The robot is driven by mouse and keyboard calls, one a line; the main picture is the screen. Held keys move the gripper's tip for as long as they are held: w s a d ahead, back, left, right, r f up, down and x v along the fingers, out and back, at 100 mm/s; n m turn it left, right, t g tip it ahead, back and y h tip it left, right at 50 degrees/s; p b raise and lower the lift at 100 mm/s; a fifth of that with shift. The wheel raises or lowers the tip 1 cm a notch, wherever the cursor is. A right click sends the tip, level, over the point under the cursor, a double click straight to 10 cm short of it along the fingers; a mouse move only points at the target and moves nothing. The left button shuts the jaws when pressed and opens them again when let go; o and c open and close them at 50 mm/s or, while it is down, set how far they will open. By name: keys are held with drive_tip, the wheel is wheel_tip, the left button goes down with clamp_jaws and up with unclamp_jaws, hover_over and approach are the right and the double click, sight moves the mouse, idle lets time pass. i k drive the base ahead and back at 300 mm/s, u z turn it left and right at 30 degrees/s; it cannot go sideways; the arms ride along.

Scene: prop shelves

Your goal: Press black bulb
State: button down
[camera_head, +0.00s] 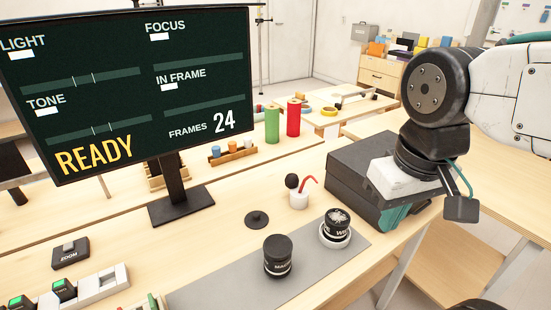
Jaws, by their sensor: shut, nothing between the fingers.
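A small round black bulb (291,182) shows on the bench near the middle of the view, just behind a white cup (299,200) with a bent red tube. Whether the bulb and cup touch, I cannot tell. My gripper (405,182) hangs at the right, in front of a dark case, well to the right of the bulb. It is shut and empty; its fingertips are hard to make out against the case.
A dark case (352,162) stands right of the cup. A grey mat (222,285) bears two black lens-like cylinders, one in a white ring (335,240). A flat black knobbed disc (257,219) lies left of the cup. A monitor (130,90) reads READY, FRAMES 24.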

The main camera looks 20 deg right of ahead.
sight(292, 180)
drive_tip(key=z, duration=0.05)
drive_tip(key=k, duration=0.45)
drive_tip(key=z, duration=2)
drive_tip(key=i, duration=0.4)
drive_tip(key=u, duration=2.25)
drive_tip(key=i, duration=0.5)
